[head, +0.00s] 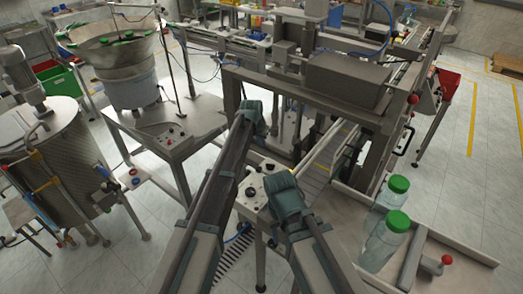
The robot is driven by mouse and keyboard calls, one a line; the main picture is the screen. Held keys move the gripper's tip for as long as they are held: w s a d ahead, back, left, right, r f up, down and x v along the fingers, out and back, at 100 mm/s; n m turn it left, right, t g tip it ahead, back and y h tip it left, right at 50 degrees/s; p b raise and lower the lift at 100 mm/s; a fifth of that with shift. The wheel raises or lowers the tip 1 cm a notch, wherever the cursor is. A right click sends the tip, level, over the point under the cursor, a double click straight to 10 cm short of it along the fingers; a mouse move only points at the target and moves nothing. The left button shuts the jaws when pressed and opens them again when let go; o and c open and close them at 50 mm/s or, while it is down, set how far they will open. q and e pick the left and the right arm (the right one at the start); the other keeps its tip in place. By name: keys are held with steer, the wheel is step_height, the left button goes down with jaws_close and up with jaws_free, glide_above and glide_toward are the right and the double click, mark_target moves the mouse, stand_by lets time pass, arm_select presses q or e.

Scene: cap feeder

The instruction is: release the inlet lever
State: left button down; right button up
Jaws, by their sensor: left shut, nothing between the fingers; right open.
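Two levers with red ball knobs show in the head view. One red-knobbed lever (412,99) is on the right side of the machine frame. Another red-knobbed lever (446,260) stands at the tray at lower right. I cannot tell which is the inlet lever. My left gripper (251,108) is shut and empty, in front of the machine's left post and apart from both red knobs. My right gripper (282,187) is open and empty, over the control box (257,192), left of both knobs. The fingertips of both are largely hidden by their own bodies.
Clear bottles with green caps (384,248) stand in the tray (470,250) at lower right. A cap bowl (107,47) on a metal table (185,124) and a steel tank (50,150) stand at left. The machine's grey crossbeam (300,92) spans ahead of the grippers.

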arm_select(q)
steer(key=b+x, duration=0.8)
steer(key=x, duration=0.1)
steer(key=shift+f+b, duration=0.35)
steer(key=s, duration=0.1)
steer(key=s+a, duration=0.1)
steer(key=s, duration=0.1)
steer(key=shift+s+a+f, duration=0.1)
steer(key=shift+a, duration=0.1)
steer(key=shift+s+a, duration=0.1)
steer(key=shift+s, duration=0.1)
steer(key=shift+w, duration=0.1)
